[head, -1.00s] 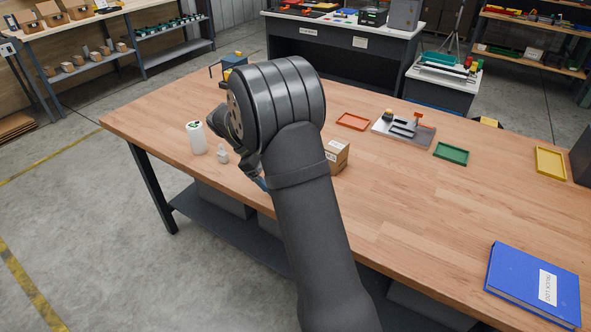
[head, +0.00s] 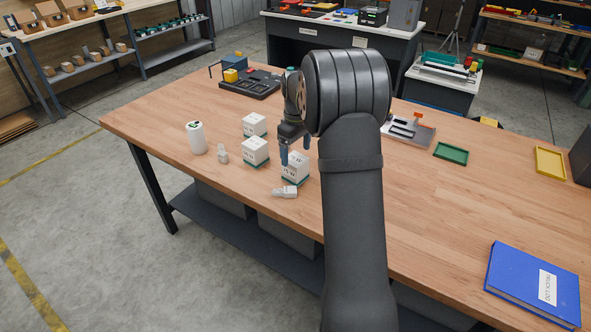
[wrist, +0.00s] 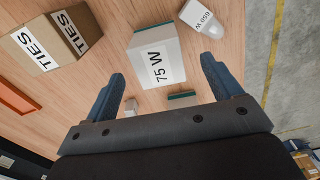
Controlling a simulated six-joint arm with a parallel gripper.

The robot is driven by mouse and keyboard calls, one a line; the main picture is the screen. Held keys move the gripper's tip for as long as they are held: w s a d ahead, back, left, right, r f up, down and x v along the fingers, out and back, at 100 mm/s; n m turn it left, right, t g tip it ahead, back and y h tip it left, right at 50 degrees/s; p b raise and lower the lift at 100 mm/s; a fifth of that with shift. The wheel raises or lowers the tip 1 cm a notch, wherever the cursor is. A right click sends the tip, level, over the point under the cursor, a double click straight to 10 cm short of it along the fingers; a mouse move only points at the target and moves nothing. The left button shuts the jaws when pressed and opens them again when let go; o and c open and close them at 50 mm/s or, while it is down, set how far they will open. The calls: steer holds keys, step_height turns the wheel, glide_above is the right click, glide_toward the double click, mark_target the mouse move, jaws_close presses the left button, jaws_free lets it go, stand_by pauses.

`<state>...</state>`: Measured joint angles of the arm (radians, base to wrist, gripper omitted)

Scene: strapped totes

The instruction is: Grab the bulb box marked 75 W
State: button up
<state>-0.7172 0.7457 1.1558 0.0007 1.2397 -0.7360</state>
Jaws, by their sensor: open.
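The bulb box marked 75 W (wrist: 160,62) is white with green trim. In the wrist view it lies ahead of the gap between my fingers, the print facing me. In the head view the box nearest my gripper (head: 295,172) stands on the table just below the fingers. My gripper (head: 295,152) is open and empty above it, pointing down; it also shows in the wrist view (wrist: 163,72). Two similar white and green boxes stand to the left, one nearer (head: 255,154) and one farther (head: 254,122); their print is too small to read.
A white bulb-shaped item marked 650 W (wrist: 203,19) lies beside the box. A cardboard box marked TIES (wrist: 55,40) stands on its other side. A white canister (head: 196,138) and a small white item (head: 222,155) stand at the left. The right of the table has free room.

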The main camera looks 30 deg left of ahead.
mark_target(295, 168)
steer(key=f, duration=0.8)
steer(key=shift+w+a, duration=0.2)
steer(key=shift+a, duration=0.05)
steer(key=c, duration=1.1)
steer(key=shift+r, duration=0.1)
